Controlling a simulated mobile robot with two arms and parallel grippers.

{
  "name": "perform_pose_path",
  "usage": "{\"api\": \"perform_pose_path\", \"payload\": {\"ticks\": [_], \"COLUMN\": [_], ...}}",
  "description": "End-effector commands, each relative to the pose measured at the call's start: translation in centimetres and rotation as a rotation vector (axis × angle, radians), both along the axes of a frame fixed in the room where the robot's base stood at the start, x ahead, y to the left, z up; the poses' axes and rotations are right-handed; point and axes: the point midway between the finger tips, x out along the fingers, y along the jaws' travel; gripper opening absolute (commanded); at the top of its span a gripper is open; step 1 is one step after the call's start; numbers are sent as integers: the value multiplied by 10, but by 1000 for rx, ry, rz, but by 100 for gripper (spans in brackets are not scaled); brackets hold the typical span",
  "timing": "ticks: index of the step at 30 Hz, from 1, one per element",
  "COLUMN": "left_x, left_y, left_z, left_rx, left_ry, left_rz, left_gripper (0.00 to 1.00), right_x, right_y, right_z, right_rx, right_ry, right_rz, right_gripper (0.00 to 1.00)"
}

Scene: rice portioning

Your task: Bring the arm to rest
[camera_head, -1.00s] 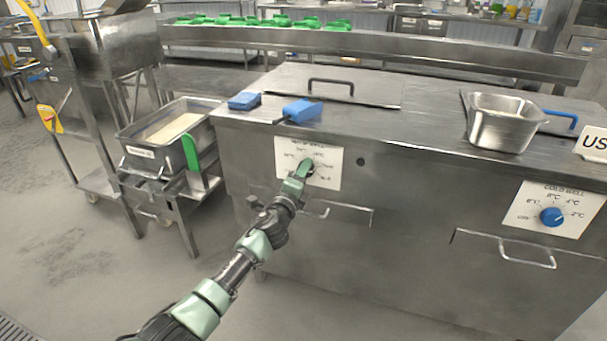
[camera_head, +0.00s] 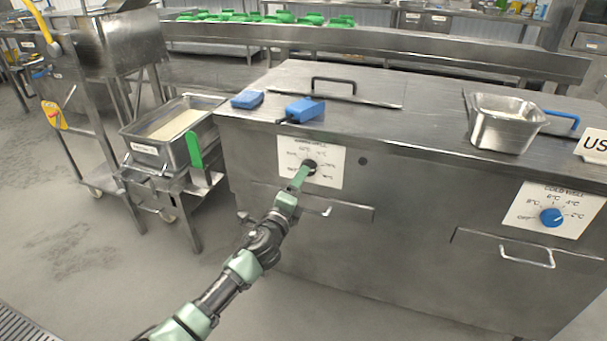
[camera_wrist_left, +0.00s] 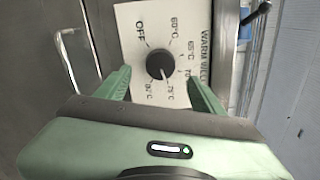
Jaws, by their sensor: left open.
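My left gripper (camera_head: 305,172) is in front of the warm well dial on the steel counter. In the left wrist view its two green fingers (camera_wrist_left: 158,80) are open, one on each side of the dark round knob (camera_wrist_left: 160,64). A gap shows between each finger and the knob. The knob's mark seems to point near 75°C on the white dial plate (camera_wrist_left: 132,22). In the head view the gripper partly covers the knob and the plate (camera_head: 331,169). My right gripper is not in view.
A drawer handle (camera_head: 345,207) lies just below the dial. A cart with a rice pan (camera_head: 150,152) and green scoop handle (camera_head: 194,150) is at left. The floor in front is clear.

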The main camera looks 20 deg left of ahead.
Motion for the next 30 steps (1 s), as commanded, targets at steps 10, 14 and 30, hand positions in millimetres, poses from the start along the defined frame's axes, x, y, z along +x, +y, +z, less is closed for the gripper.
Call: {"api": "perform_pose_path", "payload": {"ticks": [10,14,30], "left_x": [-17,-17,-104], "left_y": [1,1,20], "left_z": [-1,-1,-176], "left_rx": [1,1,-471], "left_ry": [1,1,369], "left_rz": [1,1,213], "left_gripper": [68,68,68], "right_x": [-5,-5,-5], "right_y": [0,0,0], "right_z": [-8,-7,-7], "right_rx": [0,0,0], "right_ry": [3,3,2], "right_rz": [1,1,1], "right_gripper": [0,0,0]}}
